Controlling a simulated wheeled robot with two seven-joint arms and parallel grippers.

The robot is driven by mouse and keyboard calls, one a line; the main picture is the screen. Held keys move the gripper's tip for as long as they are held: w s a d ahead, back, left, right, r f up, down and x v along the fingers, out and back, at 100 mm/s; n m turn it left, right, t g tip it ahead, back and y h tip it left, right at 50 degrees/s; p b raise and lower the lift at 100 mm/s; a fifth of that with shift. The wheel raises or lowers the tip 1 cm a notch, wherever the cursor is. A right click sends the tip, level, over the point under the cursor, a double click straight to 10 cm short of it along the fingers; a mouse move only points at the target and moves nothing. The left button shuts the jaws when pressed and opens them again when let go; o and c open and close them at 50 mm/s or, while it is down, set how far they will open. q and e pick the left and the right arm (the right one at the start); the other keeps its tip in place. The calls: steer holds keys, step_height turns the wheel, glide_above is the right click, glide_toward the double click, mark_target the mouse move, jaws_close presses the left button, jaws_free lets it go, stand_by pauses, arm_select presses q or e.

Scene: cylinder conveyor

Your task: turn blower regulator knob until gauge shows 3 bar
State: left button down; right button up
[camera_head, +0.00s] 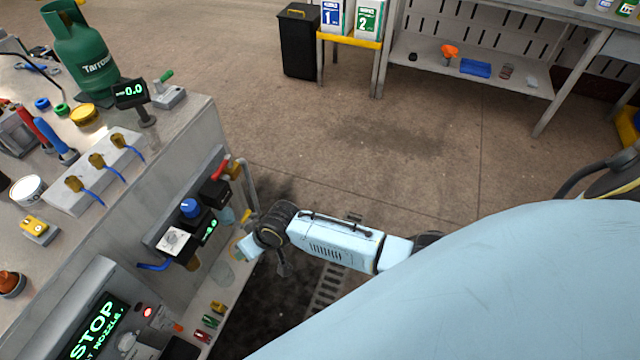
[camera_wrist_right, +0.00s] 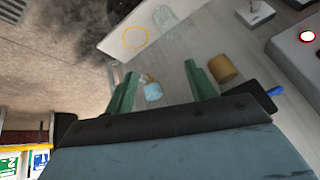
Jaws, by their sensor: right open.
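The blue regulator knob (camera_head: 189,207) sits on a black regulator body fixed to the front panel of the bench in the head view. A small display with green digits (camera_head: 210,229) is just below and right of it; the digits are too small to read surely. A white dial box (camera_head: 174,241) is beside it. My right gripper (camera_head: 246,246) is right of the regulator, apart from the knob. In the right wrist view its green fingers (camera_wrist_right: 162,85) are spread with nothing clasped; the knob cannot be made out there. My left gripper is out of view.
A brown cylinder (camera_wrist_right: 223,68) and a light blue cup-like part (camera_wrist_right: 152,91) show near my fingers. A shelf (camera_head: 222,290) runs below. Open floor lies right of the bench.

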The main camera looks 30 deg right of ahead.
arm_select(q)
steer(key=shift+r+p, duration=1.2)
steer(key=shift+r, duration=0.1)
arm_select(e)
steer(key=s+d+f+h, duration=0.1)
steer(key=s+d+f, duration=0.3)
steer(key=s+f, duration=0.2)
steer(key=s+d+f+g+h, duration=0.1)
steer(key=s+d+f, duration=0.4)
steer(key=s, duration=0.5)
steer(key=shift+d+f+m, duration=0.2)
steer(key=shift+f+m, duration=0.2)
steer(key=shift+f, duration=0.5)
